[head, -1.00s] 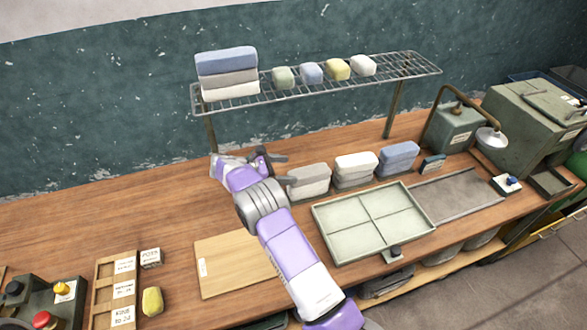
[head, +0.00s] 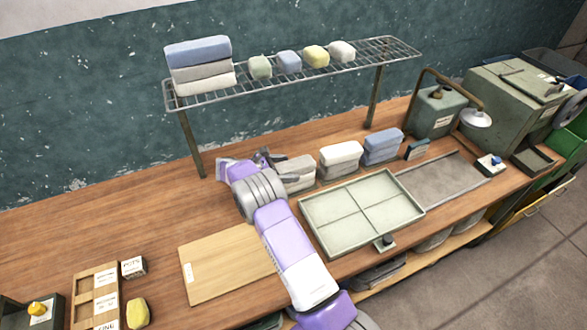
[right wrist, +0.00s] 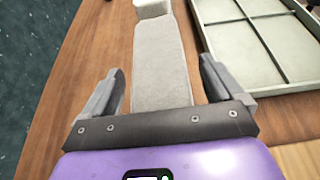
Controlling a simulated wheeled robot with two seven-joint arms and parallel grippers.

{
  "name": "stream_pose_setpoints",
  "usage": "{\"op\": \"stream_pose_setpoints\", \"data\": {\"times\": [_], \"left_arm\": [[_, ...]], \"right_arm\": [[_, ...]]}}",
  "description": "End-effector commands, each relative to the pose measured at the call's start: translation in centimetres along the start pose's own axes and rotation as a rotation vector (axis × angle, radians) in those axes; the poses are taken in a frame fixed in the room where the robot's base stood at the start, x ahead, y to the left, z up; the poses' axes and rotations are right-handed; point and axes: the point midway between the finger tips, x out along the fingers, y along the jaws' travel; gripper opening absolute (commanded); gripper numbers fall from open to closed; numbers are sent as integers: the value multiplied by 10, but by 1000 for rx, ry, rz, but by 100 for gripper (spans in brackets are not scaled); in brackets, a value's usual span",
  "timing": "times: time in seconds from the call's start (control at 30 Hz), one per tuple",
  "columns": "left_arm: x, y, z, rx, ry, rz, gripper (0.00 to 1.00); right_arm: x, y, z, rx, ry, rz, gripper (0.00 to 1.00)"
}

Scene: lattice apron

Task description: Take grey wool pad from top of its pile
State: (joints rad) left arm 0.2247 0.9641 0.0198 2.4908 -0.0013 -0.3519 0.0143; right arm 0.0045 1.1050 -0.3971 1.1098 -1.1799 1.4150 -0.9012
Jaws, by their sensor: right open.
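The grey wool pads form a pile (head: 297,175) on the wooden bench, beside a white pile (head: 340,156) and a blue pile (head: 382,145). My right gripper (head: 268,157) is at the left end of the grey pile, partly hiding it. In the right wrist view the top grey pad (right wrist: 161,62) runs lengthwise between the two open fingers of my right gripper (right wrist: 160,80). A gap shows on both sides of the pad. I cannot tell whether the fingertips are level with it. My left gripper is not in view.
A green divided tray (head: 362,211) lies just in front of the piles. A wire shelf (head: 300,72) stands behind, holding a blue, grey and white stack (head: 200,65) and several small blocks. A wooden board (head: 215,265) lies left of my right arm.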

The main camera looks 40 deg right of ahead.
Motion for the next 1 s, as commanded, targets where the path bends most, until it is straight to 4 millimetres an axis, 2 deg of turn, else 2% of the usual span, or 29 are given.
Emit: {"op": "stream_pose_setpoints", "data": {"times": [0.23, 0.5, 0.6, 0.83, 1.0], "left_arm": [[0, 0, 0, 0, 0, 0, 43], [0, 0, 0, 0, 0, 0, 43], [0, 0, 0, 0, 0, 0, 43], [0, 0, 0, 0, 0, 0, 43], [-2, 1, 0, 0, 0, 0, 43]], "right_arm": [[1, 0, 0, 0, 0, 1, 92], [1, 0, 0, 0, 0, 1, 51], [1, 0, 0, 0, 0, 1, 38], [0, 0, 2, 1, 0, 1, 38], [-9, 1, 22, 3, 0, 3, 38]]}}
